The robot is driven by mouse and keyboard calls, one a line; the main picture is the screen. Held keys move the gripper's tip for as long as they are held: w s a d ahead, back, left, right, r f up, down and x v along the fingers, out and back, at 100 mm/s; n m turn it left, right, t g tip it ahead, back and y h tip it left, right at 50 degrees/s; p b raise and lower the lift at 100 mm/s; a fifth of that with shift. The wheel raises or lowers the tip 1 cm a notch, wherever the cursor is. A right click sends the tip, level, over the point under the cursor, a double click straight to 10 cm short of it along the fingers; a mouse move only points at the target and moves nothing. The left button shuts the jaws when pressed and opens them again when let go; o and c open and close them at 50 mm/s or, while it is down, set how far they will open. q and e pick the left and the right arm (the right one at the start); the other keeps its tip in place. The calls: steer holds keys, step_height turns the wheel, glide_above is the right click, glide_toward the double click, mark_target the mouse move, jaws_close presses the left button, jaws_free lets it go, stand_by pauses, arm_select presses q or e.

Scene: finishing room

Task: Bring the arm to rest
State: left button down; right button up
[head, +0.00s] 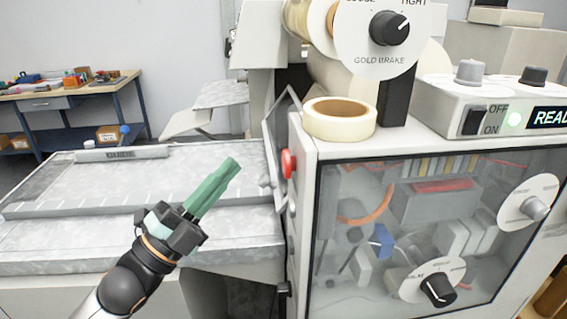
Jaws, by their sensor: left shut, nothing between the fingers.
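My left gripper (217,182) is in the lower left of the head view, with its arm coming in from the bottom left. Its green fingers are together with nothing between them. It is raised in front of the grey feed table and points up and to the right, toward the machine. It appears clear of the table and the machine, though the exact gap is hard to judge. My right gripper is not in view.
The machine cabinet (303,240) with a clear front panel stands right of my gripper. A red button (288,163) is on its side. A tape roll (339,118) lies on top. The feed table (150,172) spans the left. A workbench (65,92) stands behind.

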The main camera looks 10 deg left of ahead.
arm_select(q)
step_height(320, 180, down, 24)
steer(key=a+n+g+y+p, duration=0.1)
steer(key=a+n+g+y, duration=0.1)
steer(key=n+y, duration=0.9)
steer(key=s+f+n+g+y, duration=0.1)
steer(key=s+f+n+g, duration=0.2)
steer(key=s+f+n, duration=0.2)
steer(key=s+f+n+g+y, duration=0.1)
steer(key=s+f+n+g, duration=0.3)
steer(key=s+f, duration=0.8)
step_height(320, 180, down, 6)
steer(key=n, duration=0.2)
steer(key=shift+d+f+n+p, duration=0.15)
steer(key=shift+d+n+p, duration=0.15)
steer(key=shift+p, duration=0.1)
steer(key=shift+s, duration=0.1)
